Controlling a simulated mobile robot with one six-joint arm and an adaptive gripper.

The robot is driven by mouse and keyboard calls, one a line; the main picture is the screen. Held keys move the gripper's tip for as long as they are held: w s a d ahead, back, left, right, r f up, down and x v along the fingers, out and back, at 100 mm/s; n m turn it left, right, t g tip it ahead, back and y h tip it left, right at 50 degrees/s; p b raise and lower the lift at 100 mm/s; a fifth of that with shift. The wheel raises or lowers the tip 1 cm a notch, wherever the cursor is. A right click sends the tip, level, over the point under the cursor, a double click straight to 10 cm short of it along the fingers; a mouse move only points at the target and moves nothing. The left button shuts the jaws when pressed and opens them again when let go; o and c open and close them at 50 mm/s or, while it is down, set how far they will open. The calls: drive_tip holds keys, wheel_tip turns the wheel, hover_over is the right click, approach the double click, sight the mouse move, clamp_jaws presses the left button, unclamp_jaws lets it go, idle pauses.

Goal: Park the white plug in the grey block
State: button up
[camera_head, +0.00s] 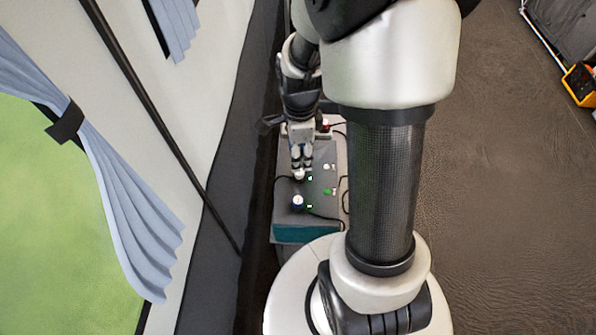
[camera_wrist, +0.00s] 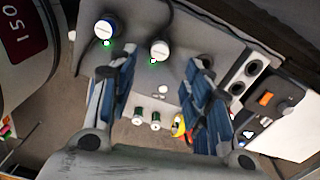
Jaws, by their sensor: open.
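The white plug (camera_wrist: 159,49) stands on the grey panel, with a dark cord running from it. In the head view the white plug (camera_head: 299,175) is just below my gripper (camera_head: 301,164). In the wrist view my gripper (camera_wrist: 162,64) is open, its blue-grey fingers apart, with the plug's head between and slightly beyond the tips. I see no clear contact. A pale grey block (camera_wrist: 235,88) with dark round openings is at the right of the wrist view, beyond the right finger; both openings look empty.
A blue-ringed plug (camera_wrist: 105,28) stands beside the white plug; it also shows in the head view (camera_head: 298,202). Small green lights sit by both. Two small green-and-white cylinders (camera_wrist: 147,117) and a yellow-and-red item (camera_wrist: 180,126) lie between the fingers. The wall runs along the left.

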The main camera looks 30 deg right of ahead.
sight(299, 177)
drive_tip(key=shift+f, duration=0.15)
wheel_tip(299, 177, down, 9)
drive_tip(key=b, duration=0.7)
drive_tip(key=shift+r, duration=0.2)
drive_tip(key=shift+c, duration=0.4)
idle(0.5)
clamp_jaws()
idle(0.3)
drive_tip(key=shift+s, duration=0.1)
drive_tip(key=shift+r+p, duration=2.65)
drive_tip(key=shift+r, duration=0.4)
